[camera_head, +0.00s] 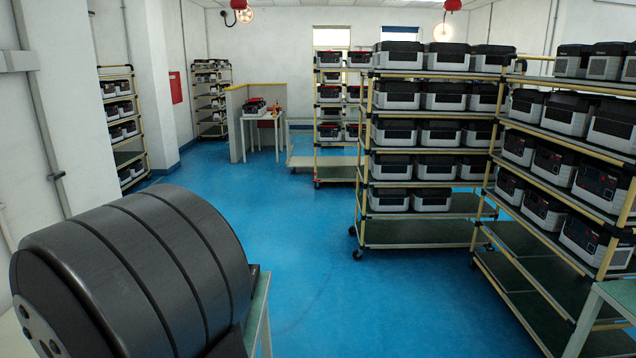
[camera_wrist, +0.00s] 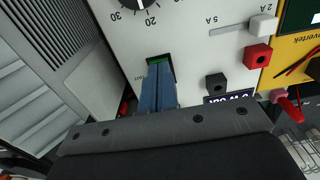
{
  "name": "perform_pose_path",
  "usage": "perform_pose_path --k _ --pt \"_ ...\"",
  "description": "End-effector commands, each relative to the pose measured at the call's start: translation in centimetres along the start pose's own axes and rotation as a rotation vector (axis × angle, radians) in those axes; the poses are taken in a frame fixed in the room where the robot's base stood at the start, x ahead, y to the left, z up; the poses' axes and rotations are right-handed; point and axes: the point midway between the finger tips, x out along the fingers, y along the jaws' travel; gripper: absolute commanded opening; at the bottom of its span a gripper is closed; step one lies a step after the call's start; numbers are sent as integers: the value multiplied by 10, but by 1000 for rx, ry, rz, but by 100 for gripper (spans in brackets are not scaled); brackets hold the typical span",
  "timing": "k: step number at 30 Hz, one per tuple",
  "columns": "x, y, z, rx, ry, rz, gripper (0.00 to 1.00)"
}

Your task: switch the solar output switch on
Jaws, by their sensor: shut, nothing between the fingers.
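In the wrist view, a white instrument panel (camera_wrist: 185,50) fills the middle. A small switch (camera_wrist: 159,61) with a green part showing sits in a dark frame on it. A small label beside the switch is too small to read surely, so I cannot tell whether this is the solar output switch. My gripper (camera_wrist: 157,75) has its blue fingers shut together, with the tips at the lower edge of the switch. The fingertips hide part of it, and its on or off position is unclear. My gripper and the panel do not show in the head view.
The panel also has a black knob (camera_wrist: 138,3), a slider slot (camera_wrist: 238,29), a red socket (camera_wrist: 257,56) and a black socket (camera_wrist: 217,84). In the head view, racks of power units (camera_head: 420,187) stand at the right. The blue floor (camera_head: 290,220) in the middle is clear.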

Motion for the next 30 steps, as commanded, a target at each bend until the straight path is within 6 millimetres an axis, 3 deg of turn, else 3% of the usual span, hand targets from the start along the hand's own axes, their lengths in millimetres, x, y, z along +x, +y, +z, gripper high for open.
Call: perform_pose_path --k 30 --pt "-69 0 0 0 2 1 0"
